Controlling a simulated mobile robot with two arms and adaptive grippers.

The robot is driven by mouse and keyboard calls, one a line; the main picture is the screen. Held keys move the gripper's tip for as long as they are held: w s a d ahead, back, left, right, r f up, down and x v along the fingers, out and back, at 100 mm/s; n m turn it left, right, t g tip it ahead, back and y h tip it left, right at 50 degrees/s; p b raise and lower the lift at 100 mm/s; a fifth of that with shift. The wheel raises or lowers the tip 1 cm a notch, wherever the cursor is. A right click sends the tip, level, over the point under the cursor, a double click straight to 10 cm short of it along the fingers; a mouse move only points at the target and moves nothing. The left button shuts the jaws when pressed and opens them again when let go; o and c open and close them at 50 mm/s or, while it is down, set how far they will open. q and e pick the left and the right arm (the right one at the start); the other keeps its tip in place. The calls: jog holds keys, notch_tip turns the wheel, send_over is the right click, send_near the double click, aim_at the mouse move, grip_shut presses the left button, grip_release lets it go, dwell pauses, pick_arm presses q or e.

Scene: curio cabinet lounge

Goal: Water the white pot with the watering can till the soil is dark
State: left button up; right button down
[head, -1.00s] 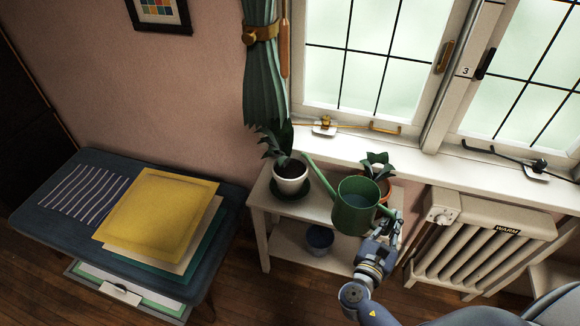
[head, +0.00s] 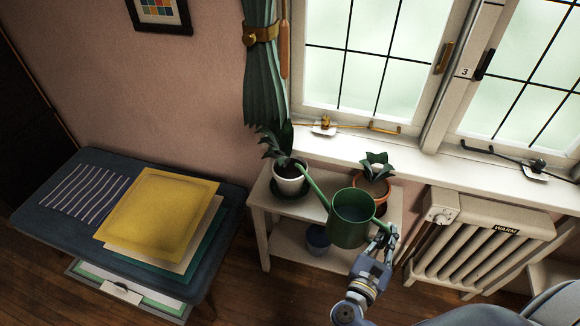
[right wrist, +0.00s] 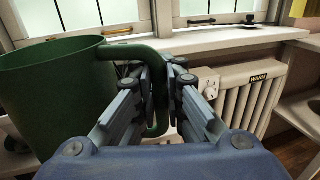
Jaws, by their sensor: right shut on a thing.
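The white pot (head: 288,186) holds a dark-leaved plant and stands on a dark green saucer on the left of the white stand. Its soil looks dark brown, partly covered by leaves and the spout. The green watering can (head: 348,228) is held in front of the stand, its spout reaching up-left to the white pot's rim. I see bluish water inside, but no clear stream from the spout. My right gripper (head: 383,238) is shut on the can's handle; the can (right wrist: 50,100) and the gripper (right wrist: 157,85) also show in the right wrist view. My left gripper is out of view.
A terracotta pot (head: 371,187) with a plant stands behind the can on the white stand (head: 262,198). A blue pot (head: 317,238) is on the lower shelf. A radiator (head: 480,245) is at right.

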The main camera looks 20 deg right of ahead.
jog(key=v, duration=0.8)
jog(key=shift+s+r+p, duration=0.15)
jog(key=shift+s+p, duration=0.3)
jog(key=shift+s, duration=0.05)
dwell(0.7)
dwell(0.5)
